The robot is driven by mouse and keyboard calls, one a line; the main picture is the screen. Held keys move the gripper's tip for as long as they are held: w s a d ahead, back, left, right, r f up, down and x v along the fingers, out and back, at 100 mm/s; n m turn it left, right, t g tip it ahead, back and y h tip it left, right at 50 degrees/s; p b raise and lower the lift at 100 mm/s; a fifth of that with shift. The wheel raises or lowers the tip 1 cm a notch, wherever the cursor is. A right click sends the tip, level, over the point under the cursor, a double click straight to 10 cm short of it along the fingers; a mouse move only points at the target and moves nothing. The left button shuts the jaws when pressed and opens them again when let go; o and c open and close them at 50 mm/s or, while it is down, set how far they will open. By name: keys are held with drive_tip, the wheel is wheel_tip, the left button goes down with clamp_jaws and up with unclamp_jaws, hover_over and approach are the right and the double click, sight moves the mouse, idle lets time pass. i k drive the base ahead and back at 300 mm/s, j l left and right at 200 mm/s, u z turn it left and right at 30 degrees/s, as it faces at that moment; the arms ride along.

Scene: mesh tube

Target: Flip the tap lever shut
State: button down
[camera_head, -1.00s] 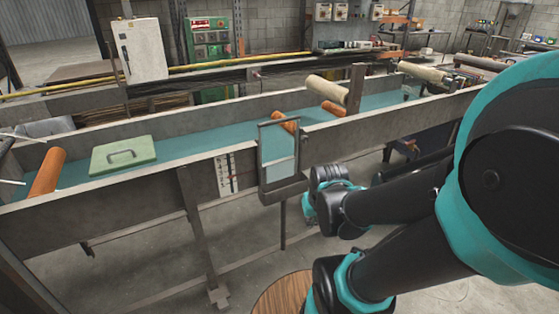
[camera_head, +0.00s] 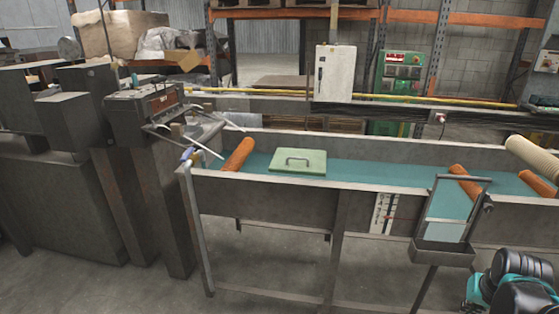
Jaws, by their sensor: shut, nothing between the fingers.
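A small blue piece (camera_head: 187,153) sits at the top of an upright grey pipe (camera_head: 195,215) at the left end of the long trough. It may be the tap lever, but it is too small to tell its shape or which way it is turned. My arm shows only as black and teal links at the lower right corner, far to the right of the pipe. My gripper is not in view.
The trough (camera_head: 265,205) has a teal bed with orange rollers (camera_head: 238,154) and a green lidded panel (camera_head: 298,161). Dark machinery (camera_head: 70,195) stands left. Floor in front is open.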

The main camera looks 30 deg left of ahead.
sight(190, 152)
drive_tip(key=u, duration=2)
